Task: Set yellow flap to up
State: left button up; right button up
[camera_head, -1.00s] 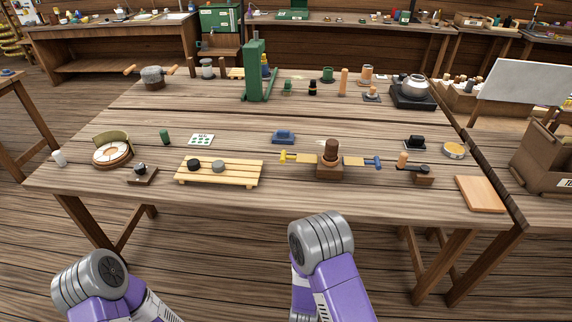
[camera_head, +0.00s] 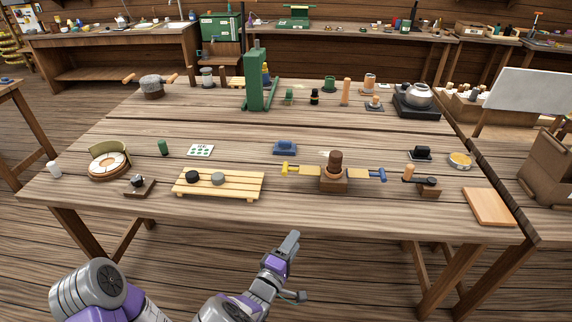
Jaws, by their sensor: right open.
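The yellow flap (camera_head: 288,170) is the left arm of a small wooden device (camera_head: 334,184) near the front edge of the table. It sticks out level to the left, with a yellow knob at its outer end. A matching blue flap (camera_head: 376,174) sticks out level to the right. A brown cylinder (camera_head: 335,160) stands upright between them. My right gripper (camera_head: 294,266) is open and empty in front of the table edge, below the yellow flap in the picture and apart from it. My left gripper is out of view; only part of my left arm shows at lower left.
A slatted wooden rack (camera_head: 237,188) with two round pieces stands left of the device. A small wooden block with a peg and dark disc (camera_head: 427,191) is close on its right. A blue piece (camera_head: 285,147) lies behind it. The table front edge lies between gripper and device.

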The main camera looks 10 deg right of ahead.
aim_at(303, 170)
jog(key=i, duration=0.85)
